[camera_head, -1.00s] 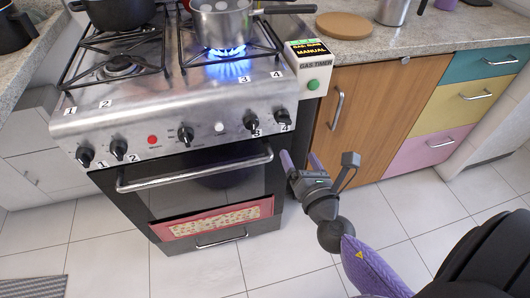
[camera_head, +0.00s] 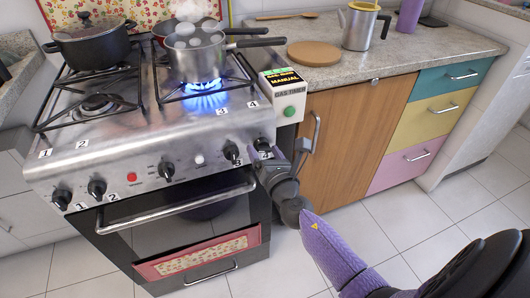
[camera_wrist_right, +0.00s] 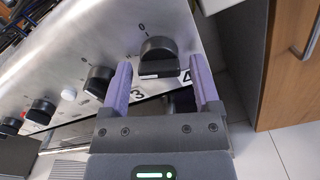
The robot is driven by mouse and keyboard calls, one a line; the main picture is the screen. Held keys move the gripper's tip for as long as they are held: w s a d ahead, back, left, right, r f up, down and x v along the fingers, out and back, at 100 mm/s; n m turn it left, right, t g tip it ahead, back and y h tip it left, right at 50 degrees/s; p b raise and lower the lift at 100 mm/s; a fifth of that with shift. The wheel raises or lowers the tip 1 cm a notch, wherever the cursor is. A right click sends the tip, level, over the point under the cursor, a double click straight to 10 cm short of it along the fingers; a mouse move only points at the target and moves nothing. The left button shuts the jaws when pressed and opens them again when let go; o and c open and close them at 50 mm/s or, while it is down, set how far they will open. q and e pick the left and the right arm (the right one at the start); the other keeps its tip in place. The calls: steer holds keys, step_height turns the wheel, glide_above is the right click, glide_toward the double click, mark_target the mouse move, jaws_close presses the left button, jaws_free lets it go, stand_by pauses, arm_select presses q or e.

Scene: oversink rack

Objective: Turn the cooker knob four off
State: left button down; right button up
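Cooker knob four (camera_head: 262,146) is the black rightmost knob on the steel front panel, beside a label 4. It also shows in the right wrist view (camera_wrist_right: 158,56), below a small 0 mark; its exact turn is hard to tell. My right gripper (camera_head: 266,157) is open just in front of it. In the wrist view its two purple fingers (camera_wrist_right: 163,84) stand apart on either side of the knob's lower part, and I see no grip on it. A blue flame (camera_head: 205,86) burns under the saucepan (camera_head: 196,64). My left gripper is not in view.
Knob three (camera_wrist_right: 99,80) sits just left of the open fingers. The oven handle (camera_head: 175,208) runs below the knobs. A gas timer box (camera_head: 287,95) and wooden cabinet door (camera_head: 350,145) are right of the cooker. A black pot (camera_head: 90,42) stands at the back left.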

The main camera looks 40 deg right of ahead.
jaws_close()
steer(key=shift+a+r+m, duration=0.1)
steer(key=shift+a+m, duration=0.05)
steer(key=shift+m, duration=6.75)
steer(key=shift+o, duration=1)
jaws_free()
